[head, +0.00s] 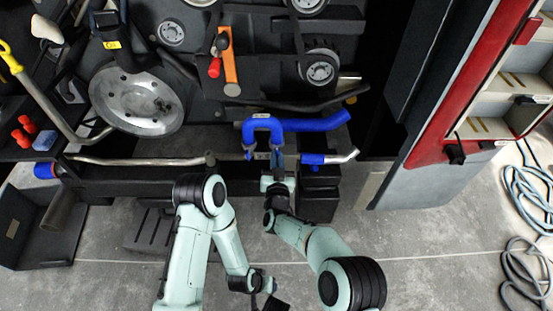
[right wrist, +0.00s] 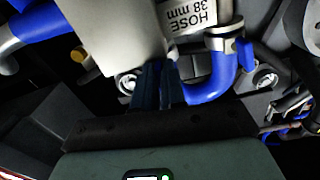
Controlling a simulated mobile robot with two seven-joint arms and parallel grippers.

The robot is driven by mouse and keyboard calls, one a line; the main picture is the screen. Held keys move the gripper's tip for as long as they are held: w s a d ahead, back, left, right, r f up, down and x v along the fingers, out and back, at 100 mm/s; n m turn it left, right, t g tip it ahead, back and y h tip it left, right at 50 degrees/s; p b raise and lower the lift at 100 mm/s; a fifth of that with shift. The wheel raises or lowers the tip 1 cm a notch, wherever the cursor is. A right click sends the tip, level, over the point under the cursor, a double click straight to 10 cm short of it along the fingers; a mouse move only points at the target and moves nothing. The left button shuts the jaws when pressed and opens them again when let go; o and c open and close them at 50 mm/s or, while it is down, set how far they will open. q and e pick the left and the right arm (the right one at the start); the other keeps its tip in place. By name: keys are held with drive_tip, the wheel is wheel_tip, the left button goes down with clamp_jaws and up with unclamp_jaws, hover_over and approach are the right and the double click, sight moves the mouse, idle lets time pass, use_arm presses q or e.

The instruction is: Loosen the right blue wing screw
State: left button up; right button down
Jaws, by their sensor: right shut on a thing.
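A blue U-shaped hose (head: 263,124) stands at the front of the machine, with a white label between its legs. In the right wrist view the label reads "HOSE 38 mm", and a metal clamp (right wrist: 223,32) circles a blue hose end (right wrist: 212,82). My right gripper (head: 277,161) is at the lower end of the hose's right leg. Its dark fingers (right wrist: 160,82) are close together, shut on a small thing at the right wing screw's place. The fingers and a pale block hide the screw itself. My left gripper (head: 268,298) hangs low near the bottom edge, its jaws unclear.
A metal pipe (head: 140,161) runs left of the hose, and a short blue-and-metal pipe (head: 328,158) lies to the right. A thick blue hose (head: 318,123) passes behind. A red and grey cabinet (head: 440,130) stands at right. The grey floor in front is mostly clear.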

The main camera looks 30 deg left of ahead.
use_arm(q)
drive_tip(key=shift+s, duration=0.1)
use_arm(e)
drive_tip(key=shift+n, duration=0.3)
drive_tip(key=c, duration=1.2)
unclamp_jaws()
drive_tip(key=shift+c, duration=0.2)
drive_tip(key=shift+s, duration=0.1)
use_arm(q)
drive_tip(key=shift+g+h, duration=0.3)
drive_tip(key=shift+g, duration=0.3)
drive_tip(key=s+r, duration=0.1)
drive_tip(key=s+d+p, duration=0.1)
drive_tip(key=s+d+r+p, duration=0.1)
drive_tip(key=shift+s+r, duration=0.3)
use_arm(e)
drive_tip(key=v, duration=1.3)
drive_tip(key=shift+d, duration=0.1)
